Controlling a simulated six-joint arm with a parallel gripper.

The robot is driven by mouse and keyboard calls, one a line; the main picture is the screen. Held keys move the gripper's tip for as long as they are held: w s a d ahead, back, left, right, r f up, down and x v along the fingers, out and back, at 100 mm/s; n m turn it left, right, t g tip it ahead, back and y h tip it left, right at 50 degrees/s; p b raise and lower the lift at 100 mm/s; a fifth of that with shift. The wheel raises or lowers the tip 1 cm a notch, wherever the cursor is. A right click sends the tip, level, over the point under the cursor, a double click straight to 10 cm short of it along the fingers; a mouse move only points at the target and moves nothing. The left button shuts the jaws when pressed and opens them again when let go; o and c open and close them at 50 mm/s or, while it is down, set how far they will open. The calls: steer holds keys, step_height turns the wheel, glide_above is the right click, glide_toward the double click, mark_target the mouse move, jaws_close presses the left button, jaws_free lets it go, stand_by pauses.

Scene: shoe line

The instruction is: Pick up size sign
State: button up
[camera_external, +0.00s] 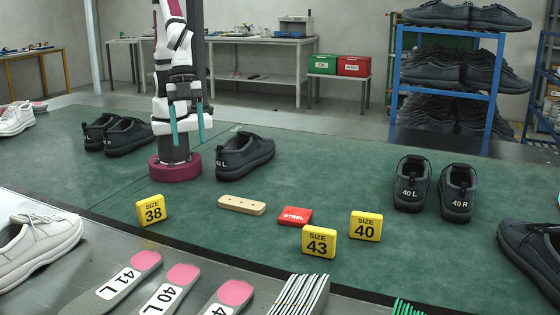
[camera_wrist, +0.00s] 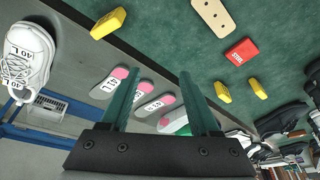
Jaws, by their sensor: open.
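Three yellow size signs stand on the green mat: the SIZE 38 sign (camera_external: 151,210) at left, the SIZE 43 sign (camera_external: 318,242) at the front, and the SIZE 40 sign (camera_external: 365,226) to its right. In the wrist view, one yellow sign (camera_wrist: 108,23) is at upper left and two yellow signs (camera_wrist: 223,92) (camera_wrist: 258,88) are at right; their labels cannot be read there. My gripper (camera_external: 187,138) hangs above my base, apart from all the signs. Its teal fingers are spread and empty in the wrist view (camera_wrist: 159,72).
A wooden piece with holes (camera_external: 242,205) and a red STEEL block (camera_external: 295,215) lie between the signs. Dark shoes (camera_external: 245,156) (camera_external: 457,190) stand on the mat. Labelled insoles (camera_external: 118,284) and a white shoe (camera_external: 36,250) lie along the front.

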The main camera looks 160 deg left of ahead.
steer(key=w+a+f+n+t, duration=0.3)
steer(key=w, duration=0.6)
steer(key=n+t+y, duration=0.2)
steer(key=n+y, duration=0.7)
steer(key=y, duration=0.1)
glide_toward(363, 213)
steer(key=shift+y, duration=0.3)
steer(key=x, duration=0.5)
steer(key=shift+s+f, duration=0.3)
steer(key=shift+f, duration=0.05)
steer(key=x, duration=0.6)
steer(key=shift+w+d+r, duration=0.1)
steer(key=shift+w+d, duration=0.05)
steer(key=shift+w, duration=0.3)
jaws_close()
